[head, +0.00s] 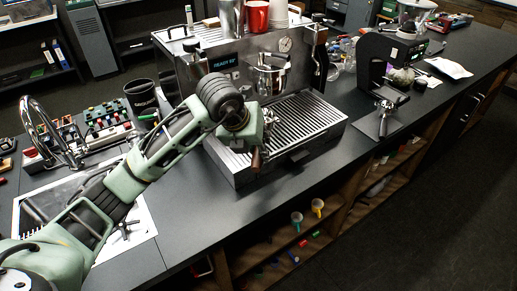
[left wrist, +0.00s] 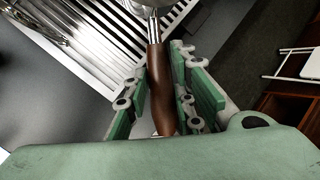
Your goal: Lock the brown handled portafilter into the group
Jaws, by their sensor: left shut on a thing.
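The brown handled portafilter (left wrist: 158,85) lies between the green finger pads of my left gripper (left wrist: 163,98) in the left wrist view. The gripper is shut on its brown handle. Its metal neck points away toward the slatted drip tray, and its basket is cut off at the top edge. In the head view the brown handle (head: 256,160) sticks out below my left gripper (head: 258,140), in front of the espresso machine (head: 222,75). The group (head: 270,72) is on the machine's front, up and right of the gripper. My right gripper is not in view.
The drip tray (head: 300,118) spreads below the group. A grinder (head: 380,65) stands to the right, with a black-handled portafilter (head: 384,118) on a mat before it. A red cup (head: 257,15) and metal pitcher (head: 231,16) stand on the machine. A faucet (head: 50,125) is at left.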

